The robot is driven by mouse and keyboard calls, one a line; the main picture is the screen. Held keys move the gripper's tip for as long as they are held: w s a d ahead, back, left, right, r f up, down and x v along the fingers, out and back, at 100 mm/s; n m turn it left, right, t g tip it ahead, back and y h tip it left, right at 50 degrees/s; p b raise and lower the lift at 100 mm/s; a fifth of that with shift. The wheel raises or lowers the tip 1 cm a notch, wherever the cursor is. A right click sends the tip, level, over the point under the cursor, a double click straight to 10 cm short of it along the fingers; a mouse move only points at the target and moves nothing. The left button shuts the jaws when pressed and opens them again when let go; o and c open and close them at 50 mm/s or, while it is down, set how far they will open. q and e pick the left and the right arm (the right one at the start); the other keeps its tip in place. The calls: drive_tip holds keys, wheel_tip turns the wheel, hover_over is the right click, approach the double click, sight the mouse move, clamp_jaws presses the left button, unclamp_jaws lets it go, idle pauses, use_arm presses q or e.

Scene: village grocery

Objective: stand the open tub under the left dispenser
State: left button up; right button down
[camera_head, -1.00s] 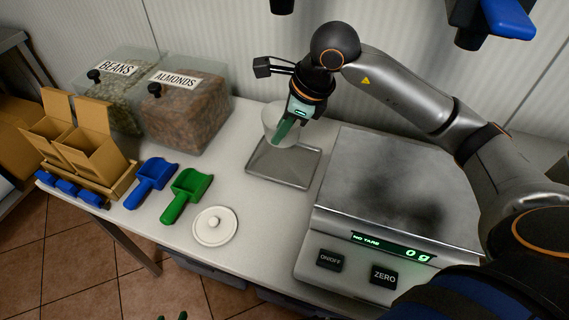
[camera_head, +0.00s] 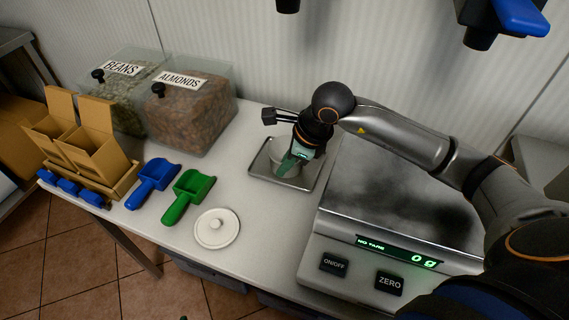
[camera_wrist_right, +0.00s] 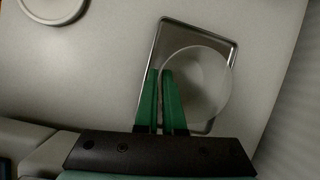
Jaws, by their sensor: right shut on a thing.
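The open white tub (camera_head: 281,151) is over the metal tray (camera_head: 258,170) on the counter, below and close to the left dispenser (camera_head: 288,5), of which only a dark nozzle shows at the top edge. My right gripper (camera_head: 288,166) is shut on the tub's wall. In the right wrist view, the green fingers (camera_wrist_right: 170,88) pinch the rim of the tub (camera_wrist_right: 208,82), and the tray (camera_wrist_right: 178,35) shows around it. The tub looks upright and empty. I cannot tell whether its base touches the tray. My left gripper is out of view.
The scale (camera_head: 400,205) stands right of the tray, under my right arm. A white lid (camera_head: 216,228), a green scoop (camera_head: 188,195) and a blue scoop (camera_head: 153,183) lie left. Behind are the almonds bin (camera_head: 190,115) and beans bin (camera_head: 125,90). A blue-handled dispenser (camera_head: 490,30) hangs upper right.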

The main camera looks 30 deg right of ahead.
drive_tip(key=c, duration=1)
unclamp_jaws()
drive_tip(key=shift+r, duration=0.1)
drive_tip(key=p+v, duration=0.1)
drive_tip(key=v, duration=1.1)
drive_tip(key=shift+p, duration=0.3)
